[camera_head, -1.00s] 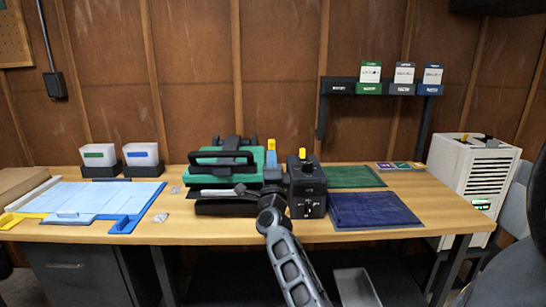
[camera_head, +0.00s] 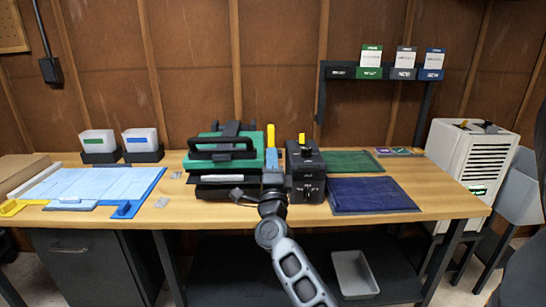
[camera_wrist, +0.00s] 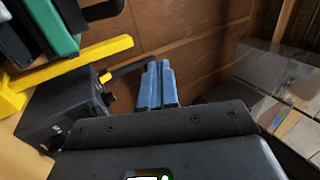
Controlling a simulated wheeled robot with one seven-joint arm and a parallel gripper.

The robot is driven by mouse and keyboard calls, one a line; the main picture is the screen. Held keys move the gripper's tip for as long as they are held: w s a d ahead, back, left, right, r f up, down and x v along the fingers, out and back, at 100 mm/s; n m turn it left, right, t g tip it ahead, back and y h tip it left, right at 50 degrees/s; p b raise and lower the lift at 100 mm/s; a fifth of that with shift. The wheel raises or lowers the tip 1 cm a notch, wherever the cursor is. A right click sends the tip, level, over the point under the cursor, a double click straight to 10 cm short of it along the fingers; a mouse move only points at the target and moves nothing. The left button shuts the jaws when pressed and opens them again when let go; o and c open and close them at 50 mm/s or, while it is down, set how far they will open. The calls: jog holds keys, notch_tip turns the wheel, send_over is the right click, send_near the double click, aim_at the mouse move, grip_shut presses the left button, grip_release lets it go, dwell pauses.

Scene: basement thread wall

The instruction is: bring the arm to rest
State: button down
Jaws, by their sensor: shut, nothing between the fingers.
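My arm (camera_head: 284,262) rises from the bottom of the head view, in front of the bench. Its wrist bends at the bench's front edge, before the black control box. My gripper (camera_wrist: 158,70) shows in the wrist view as two blue fingers side by side, shut and empty. Brown wall panelling is behind the fingers.
The wooden bench (camera_head: 300,222) carries a green-and-black press (camera_head: 225,150), the control box (camera_head: 305,172), green (camera_head: 352,162) and blue (camera_head: 368,194) mats, a blue-and-white board (camera_head: 85,185) and two bins. A white heater (camera_head: 470,170) stands right. A grey tray (camera_head: 355,275) is below.

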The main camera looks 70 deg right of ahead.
dwell(0.3)
jog(key=s+a+f+n+t+y, duration=0.2)
jog(key=a+f+n+t+y, duration=0.15)
jog(key=a+n, duration=0.35)
jog(key=s+a+f+n+t+y, duration=0.3)
jog(key=a+n+y, duration=0.2)
jog(key=a, duration=0.5)
jog(key=s+a+f+n+t+y, duration=0.2)
jog(key=a+f+n+t+y, duration=0.15)
jog(key=a+n, duration=0.4)
jog(key=s+a+n+g+y, duration=0.4)
jog(key=s+a+n+y, duration=0.5)
jog(key=s+a, duration=0.7)
jog(key=a+n, duration=0.1)
jog(key=n, duration=0.2)
jog(key=shift+s+a+r+y, duration=0.2)
jog(key=shift+s+r+y, duration=0.1)
jog(key=shift+r, duration=0.1)
